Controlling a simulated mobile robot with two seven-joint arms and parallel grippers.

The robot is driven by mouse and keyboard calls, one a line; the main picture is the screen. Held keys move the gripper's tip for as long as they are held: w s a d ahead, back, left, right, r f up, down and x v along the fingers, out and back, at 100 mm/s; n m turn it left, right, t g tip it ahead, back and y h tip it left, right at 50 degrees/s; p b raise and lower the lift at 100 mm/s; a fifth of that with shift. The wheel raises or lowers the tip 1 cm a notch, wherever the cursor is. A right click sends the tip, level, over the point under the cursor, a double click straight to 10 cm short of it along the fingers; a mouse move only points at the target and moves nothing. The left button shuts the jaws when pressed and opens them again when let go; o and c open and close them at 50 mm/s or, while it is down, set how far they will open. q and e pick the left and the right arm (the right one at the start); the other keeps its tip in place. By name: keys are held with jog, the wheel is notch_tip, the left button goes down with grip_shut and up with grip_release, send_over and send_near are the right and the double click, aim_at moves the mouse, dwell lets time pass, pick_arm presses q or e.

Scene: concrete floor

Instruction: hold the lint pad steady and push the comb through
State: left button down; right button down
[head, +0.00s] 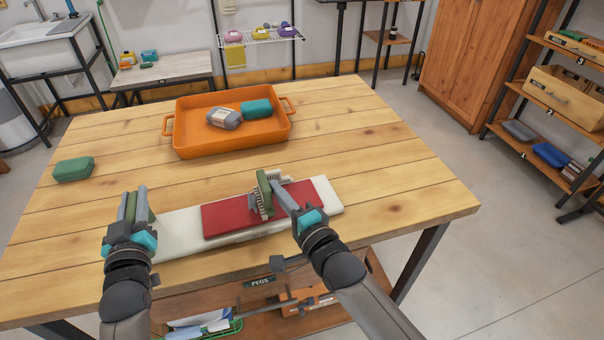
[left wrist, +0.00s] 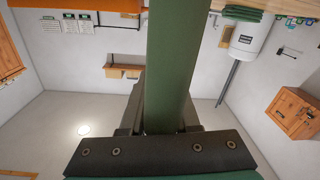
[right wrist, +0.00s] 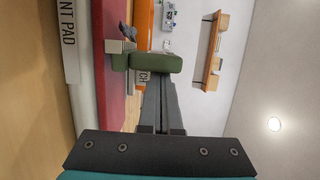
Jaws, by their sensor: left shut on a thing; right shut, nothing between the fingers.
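The lint pad is a long white board (head: 185,222) with a red strip (head: 222,219) on top, lying on the wooden table. Its white edge (right wrist: 72,75) carries lettering in the right wrist view. The comb (head: 264,189), with a green back and pale teeth, stands on the red strip; its green part (right wrist: 160,63) also shows in the right wrist view. My left gripper (head: 136,205) is shut on an upright green handle (left wrist: 166,65) at the board's left end. My right gripper (head: 279,192) is shut and empty, its tips against or close beside the comb; contact is unclear.
An orange tray (head: 187,143) stands behind the pad with a grey package (head: 223,118) and a teal case (head: 256,108) in it. A green case (head: 73,169) lies at the table's left. The table right of the pad is clear.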

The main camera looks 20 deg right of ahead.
pick_arm(q)
jog(key=shift+s+d+f, duration=0.1)
jog(key=shift+d+f, duration=0.15)
jog(key=shift+f, duration=0.15)
pick_arm(e)
jog(key=shift+a, duration=0.4)
jog(key=shift+d, duration=0.5)
pick_arm(q)
jog(key=shift+a, duration=0.1)
pick_arm(e)
jog(key=d, duration=0.4)
jog(key=shift+s+f, duration=0.1)
jog(key=shift+s, duration=0.3)
pick_arm(q)
jog(key=shift+a, duration=0.1)
pick_arm(e)
jog(key=v, duration=0.9)
pick_arm(q)
jog(key=c, duration=1)
grip_release()
jog(key=o, duration=0.4)
jog(key=shift+r, duration=0.2)
jog(key=shift+o, duration=0.2)
